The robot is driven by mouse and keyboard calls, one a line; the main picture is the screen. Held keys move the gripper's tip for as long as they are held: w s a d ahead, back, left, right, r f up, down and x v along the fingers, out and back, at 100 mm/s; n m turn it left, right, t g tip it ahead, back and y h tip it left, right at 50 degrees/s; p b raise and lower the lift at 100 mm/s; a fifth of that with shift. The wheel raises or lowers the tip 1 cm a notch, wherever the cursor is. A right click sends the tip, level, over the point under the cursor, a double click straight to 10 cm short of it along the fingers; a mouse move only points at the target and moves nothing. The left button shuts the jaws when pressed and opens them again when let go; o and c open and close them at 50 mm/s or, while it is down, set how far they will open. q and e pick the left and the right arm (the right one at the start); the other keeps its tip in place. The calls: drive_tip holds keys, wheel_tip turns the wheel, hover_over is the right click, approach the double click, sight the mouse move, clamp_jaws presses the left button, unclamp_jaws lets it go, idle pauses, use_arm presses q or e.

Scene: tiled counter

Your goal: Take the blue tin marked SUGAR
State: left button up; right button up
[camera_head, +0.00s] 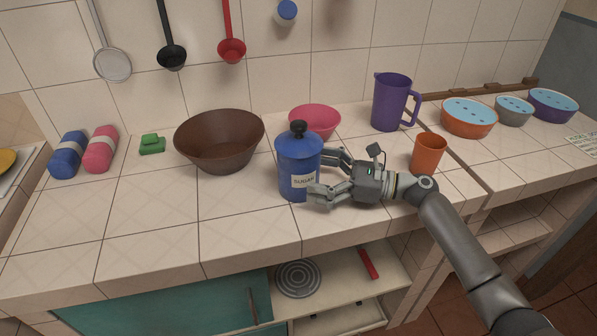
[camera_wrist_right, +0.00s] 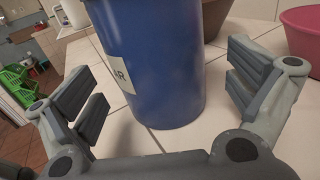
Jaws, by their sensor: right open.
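The blue tin (camera_head: 292,173) stands upright on the tiled counter, with a black-knobbed lid and a white label reading SUGAR. My right gripper (camera_head: 325,176) reaches it from the right, its fingers open on the near and far sides of the tin. In the right wrist view the tin (camera_wrist_right: 158,65) stands between the two spread fingers of the gripper (camera_wrist_right: 165,95), with gaps on both sides. Part of its label shows there at the left. My left gripper is not in view.
A brown bowl (camera_head: 218,150) stands to the left of the tin and a pink bowl (camera_head: 315,122) behind it. An orange cup (camera_head: 428,156) stands right of my gripper, near my arm. A purple jug (camera_head: 390,101) is behind. The counter's front left is clear.

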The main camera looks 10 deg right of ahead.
sight(297, 169)
drive_tip(key=b+x, duration=0.1)
drive_tip(key=x, duration=0.3)
drive_tip(key=shift+s+f, duration=0.1)
drive_tip(key=shift+f, duration=0.05)
drive_tip(key=shift+w+a, duration=0.25)
drive_tip(key=shift+a, duration=0.2)
drive_tip(key=shift+c, duration=0.9)
drive_tip(key=c, duration=1.2)
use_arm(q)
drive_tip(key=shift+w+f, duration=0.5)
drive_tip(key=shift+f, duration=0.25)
use_arm(e)
drive_tip(key=shift+d, duration=0.1)
drive_tip(key=shift+c, duration=0.3)
drive_tip(key=shift+r, duration=0.25)
